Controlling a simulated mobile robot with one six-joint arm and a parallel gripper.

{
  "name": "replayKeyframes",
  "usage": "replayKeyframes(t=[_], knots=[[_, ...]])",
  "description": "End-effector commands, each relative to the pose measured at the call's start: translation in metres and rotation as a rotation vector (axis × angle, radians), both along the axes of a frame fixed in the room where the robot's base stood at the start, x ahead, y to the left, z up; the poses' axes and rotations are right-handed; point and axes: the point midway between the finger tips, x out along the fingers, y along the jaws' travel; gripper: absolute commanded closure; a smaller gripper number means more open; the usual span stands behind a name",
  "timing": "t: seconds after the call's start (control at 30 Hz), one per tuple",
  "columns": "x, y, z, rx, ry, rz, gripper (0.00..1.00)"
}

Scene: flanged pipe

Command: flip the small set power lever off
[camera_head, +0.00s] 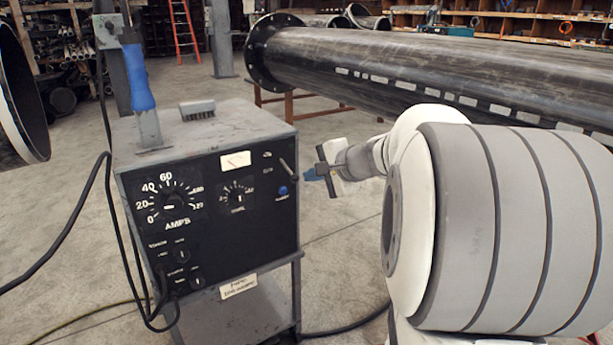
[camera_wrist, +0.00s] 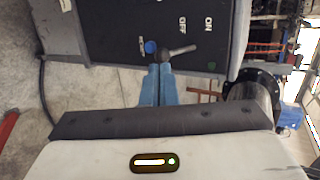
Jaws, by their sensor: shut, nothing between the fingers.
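The grey power lever (camera_head: 288,168) is on the upper right of the black front panel of the welding set (camera_head: 215,255). In the wrist view the lever (camera_wrist: 180,50) lies slantwise beside the OFF and ON labels, the thinner end towards them. I cannot tell which end is its pivot. A blue button (camera_head: 283,190) is close by; it also shows in the wrist view (camera_wrist: 150,47). My gripper (camera_head: 307,175) has its blue fingers together and empty. In the wrist view the fingertips (camera_wrist: 159,66) are just below the lever and button. Whether they touch the lever is unclear.
A long flanged pipe (camera_head: 400,65) lies behind. Bare concrete floor is around the set.

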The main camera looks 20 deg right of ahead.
Motion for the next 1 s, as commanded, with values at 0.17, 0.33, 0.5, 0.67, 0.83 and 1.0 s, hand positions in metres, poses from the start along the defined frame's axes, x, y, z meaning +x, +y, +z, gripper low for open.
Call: replayKeyframes(t=[0.17, 0.33, 0.5, 0.67, 0.83, 1.0], knots=[[-0.035, -0.016, 0.019, 0.0, -0.001, -0.008, 1.0], [-0.068, -0.03, 0.03, 0.0, -0.001, -0.009, 1.0], [-0.089, -0.036, 0.036, 0.0, -0.001, -0.005, 1.0], [-0.097, -0.038, 0.038, 0.001, -0.001, -0.001, 1.0], [-0.098, -0.038, 0.038, 0.0, -0.001, 0.0, 1.0], [-0.097, -0.038, 0.038, 0.001, 0.0, 0.001, 1.0]])
